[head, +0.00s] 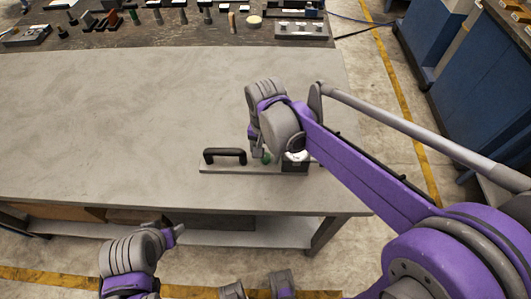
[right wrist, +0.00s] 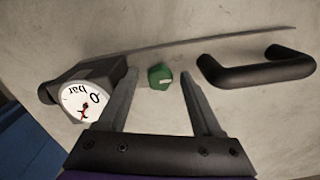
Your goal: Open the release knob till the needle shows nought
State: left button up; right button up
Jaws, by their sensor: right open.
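The green release knob (right wrist: 160,77) has a pale mark on its face and stands on a flat plate in the right wrist view. It also shows partly in the head view (head: 266,158). My right gripper (right wrist: 159,72) is open, with one finger on each side of the knob and a gap visible on both sides. The round white gauge (right wrist: 84,101) has a red needle and "0 bar" lettering; the needle's exact reading is too small to tell. My left gripper (head: 174,231) is low in the head view, away from the device; its fingers are unclear.
A black handle (right wrist: 258,72) is fixed on the same plate, right of the knob in the wrist view. The device sits near the front edge of the grey table (head: 120,120), whose left part is clear. Several tools and fittings stand on the dark bench (head: 150,36) behind.

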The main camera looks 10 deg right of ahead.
grip_shut()
dwell(0.3)
